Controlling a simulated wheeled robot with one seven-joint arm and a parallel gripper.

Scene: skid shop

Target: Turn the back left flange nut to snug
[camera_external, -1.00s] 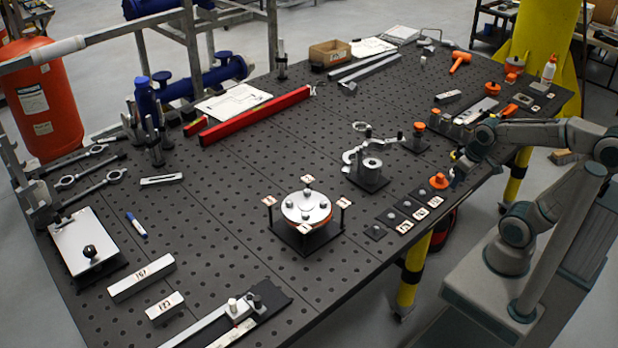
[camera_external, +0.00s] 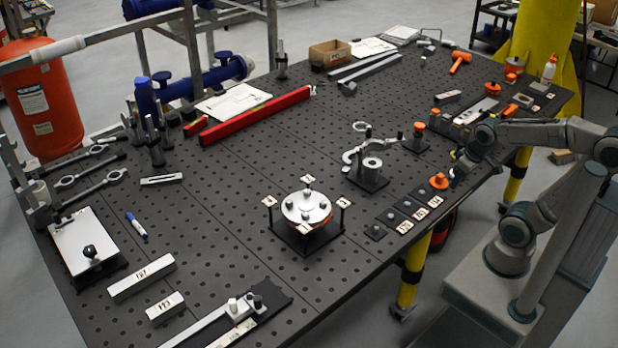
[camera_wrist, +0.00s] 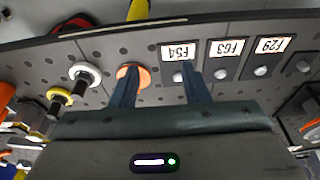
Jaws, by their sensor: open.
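The round silver flange (camera_external: 305,207) sits on an orange ring on a dark square base in the middle of the bench. Several small nuts stand on its top face, and small labelled posts surround it. The nuts are too small to tell how far each is turned or which is the back left one. My gripper (camera_external: 456,168) is at the bench's right edge, well right of the flange. In the wrist view my gripper (camera_wrist: 157,80) has its two fingers apart with nothing clearly held. An orange disc (camera_wrist: 132,74) shows partly behind the left finger. The flange is not identifiable in the wrist view.
A row of labelled plates (camera_external: 406,212) lies between flange and gripper, with an orange knob (camera_external: 439,181) at its end. A clamp stand (camera_external: 370,170) rises behind the flange. A long red bar (camera_external: 255,115) lies farther back.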

